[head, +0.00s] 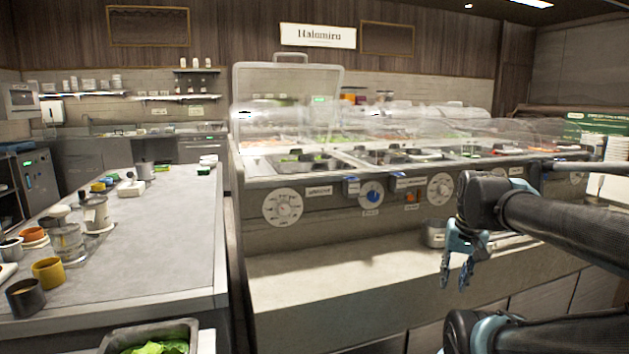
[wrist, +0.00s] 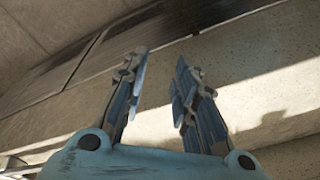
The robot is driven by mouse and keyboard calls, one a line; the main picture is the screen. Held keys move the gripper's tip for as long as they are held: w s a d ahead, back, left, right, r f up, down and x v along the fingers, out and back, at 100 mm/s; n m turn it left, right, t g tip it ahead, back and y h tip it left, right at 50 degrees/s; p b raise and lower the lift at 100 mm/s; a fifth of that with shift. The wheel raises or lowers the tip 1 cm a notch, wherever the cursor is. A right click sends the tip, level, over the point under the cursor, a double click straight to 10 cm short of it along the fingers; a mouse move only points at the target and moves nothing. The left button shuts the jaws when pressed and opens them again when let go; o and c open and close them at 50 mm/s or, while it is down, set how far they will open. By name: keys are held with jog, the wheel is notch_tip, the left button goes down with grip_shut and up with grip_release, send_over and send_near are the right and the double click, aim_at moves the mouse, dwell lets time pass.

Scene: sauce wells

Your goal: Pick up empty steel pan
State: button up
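A small steel pan (head: 434,234) stands on the pale ledge below the control panel in the head view. My gripper partly covers its right side, and I cannot see its inside clearly. My gripper (head: 454,278) hangs in front of the ledge with its fingers pointing down, apart from the pan. In the wrist view my gripper (wrist: 160,75) is open, with nothing between the fingers. The pan cannot be made out for certain in the wrist view.
The serving counter has dials (head: 283,207) and a clear curved cover (head: 400,125) over food pans. A worktop (head: 150,255) at left carries cups and jars. A steel pan with green leaves (head: 112,341) is at the bottom left. The ledge (head: 330,275) left of my gripper is clear.

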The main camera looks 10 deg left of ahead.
jog(key=w+a+r+m, duration=0.1)
jog(key=w+a+r, duration=0.15)
jog(key=r, duration=0.25)
jog(key=w+a+r+m+g+y, duration=0.1)
jog(key=w+a+r, duration=0.15)
jog(key=r, duration=0.25)
jog(key=w+a+r+m, duration=0.1)
jog(key=w+a+r, duration=0.1)
jog(key=w+r, duration=0.25)
jog(key=w+a+r+m+g+y, duration=0.15)
jog(key=w+a+r+m, duration=0.4)
jog(key=a+r, duration=0.75)
jog(key=w+a+r+m+g+y, duration=0.1)
jog(key=w+a+r+m+g, duration=0.1)
jog(key=w+a+r, duration=0.9)
send_near(313, 171)
jog(key=w, duration=0.2)
jog(key=shift+s+d+x, duration=0.1)
jog(key=shift+d+x, duration=0.05)
jog(key=shift+x, duration=0.85)
jog(key=shift+s+d+x, duration=0.1)
jog(key=shift+x, duration=0.85)
jog(key=shift+s+d+x, duration=0.15)
jog(key=shift+x, duration=0.85)
grip_shut()
